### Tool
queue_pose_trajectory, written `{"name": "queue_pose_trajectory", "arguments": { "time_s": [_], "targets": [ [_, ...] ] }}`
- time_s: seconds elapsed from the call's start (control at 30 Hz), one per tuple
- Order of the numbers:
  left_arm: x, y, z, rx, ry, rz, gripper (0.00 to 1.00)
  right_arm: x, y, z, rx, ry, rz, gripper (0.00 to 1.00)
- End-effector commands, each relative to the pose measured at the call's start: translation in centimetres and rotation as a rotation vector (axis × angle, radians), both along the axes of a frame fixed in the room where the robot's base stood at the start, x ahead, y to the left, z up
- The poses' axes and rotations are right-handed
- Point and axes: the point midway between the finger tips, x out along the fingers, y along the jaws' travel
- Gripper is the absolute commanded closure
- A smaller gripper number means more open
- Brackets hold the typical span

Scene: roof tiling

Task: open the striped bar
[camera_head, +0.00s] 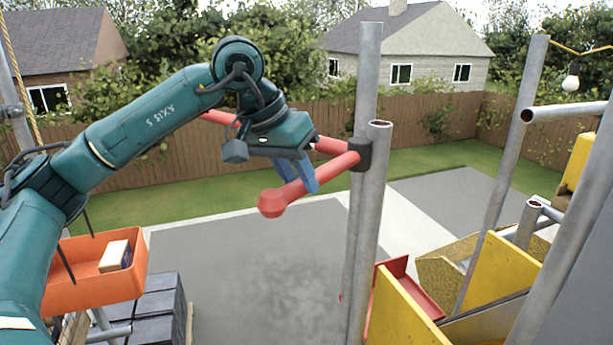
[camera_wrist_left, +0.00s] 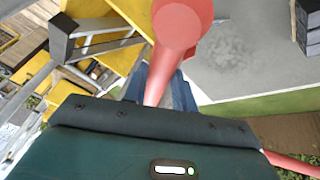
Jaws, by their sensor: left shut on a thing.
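A red bar (camera_head: 331,169) with a knobbed free end runs from a dark collar on an upright grey pole toward the lower left; no stripes are visible on it. My left gripper (camera_head: 297,179) has its blue fingers around this bar, between the knob and the collar, and is shut on it. In the left wrist view the red bar (camera_wrist_left: 176,35) passes between the blue fingers (camera_wrist_left: 160,88), with its round end close to the camera. A second red bar (camera_head: 330,146) runs behind my gripper and is partly hidden by it. My right gripper is not in view.
The dark collar (camera_head: 361,153) joins the bar to grey poles (camera_head: 371,220). An orange tray (camera_head: 95,292) with a small box stands at the lower left, near dark stacked blocks (camera_head: 160,312). Yellow panels (camera_head: 405,310) are at the lower right. Grey paving lies open below the bar.

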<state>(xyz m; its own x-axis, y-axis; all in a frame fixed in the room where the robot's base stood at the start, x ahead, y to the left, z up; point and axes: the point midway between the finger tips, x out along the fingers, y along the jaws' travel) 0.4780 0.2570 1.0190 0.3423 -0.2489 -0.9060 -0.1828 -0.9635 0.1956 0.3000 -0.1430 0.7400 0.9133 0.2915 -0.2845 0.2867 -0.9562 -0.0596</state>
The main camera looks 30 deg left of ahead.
Motion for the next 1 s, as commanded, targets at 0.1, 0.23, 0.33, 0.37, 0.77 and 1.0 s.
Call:
{"name": "queue_pose_trajectory", "arguments": {
  "time_s": [0.1,0.23,0.33,0.37,0.77,1.0],
  "targets": [
    [-0.01,0.26,-0.03,0.0,-0.002,-0.001,1.0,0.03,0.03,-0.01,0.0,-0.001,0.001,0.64],
    [-0.05,0.32,-0.03,0.001,-0.002,-0.003,1.0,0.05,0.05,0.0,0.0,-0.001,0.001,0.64],
    [-0.05,0.31,-0.03,0.001,-0.002,-0.003,1.0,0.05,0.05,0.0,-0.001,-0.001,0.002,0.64],
    [-0.05,0.31,-0.03,0.001,-0.002,-0.003,1.0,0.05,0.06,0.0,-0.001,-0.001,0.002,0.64],
    [-0.09,0.26,-0.03,0.001,-0.001,-0.005,0.55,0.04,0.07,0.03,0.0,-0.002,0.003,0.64],
    [-0.1,0.25,-0.01,0.001,0.0,-0.005,0.51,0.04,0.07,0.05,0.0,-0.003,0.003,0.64]
  ]
}}
